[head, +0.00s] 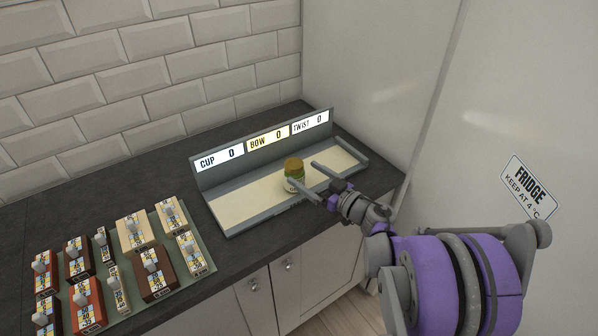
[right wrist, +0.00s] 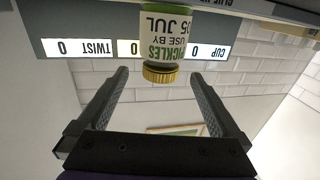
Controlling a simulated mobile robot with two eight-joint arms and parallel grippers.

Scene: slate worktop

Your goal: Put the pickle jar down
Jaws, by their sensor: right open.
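The pickle jar (head: 293,172) has a gold lid and a white and green label. It stands upright on the cream floor of a grey tray (head: 236,207), in front of the BOW sign. In the right wrist view, which is upside down, the jar (right wrist: 163,35) shows its label "PICKLES USE BY 05 JUL". My right gripper (head: 302,173) is open at the jar, one finger passing in front of it in the head view. In the wrist view the right gripper (right wrist: 160,73) has clear gaps on both sides of the lid. My left gripper is not in view.
The tray's back panel has signs CUP (head: 220,157), BOW (head: 268,138) and TWIST (head: 311,122), each reading 0. A green mat (head: 203,262) with several labelled blocks lies at the left front. Dark worktop between mat and tray is bare.

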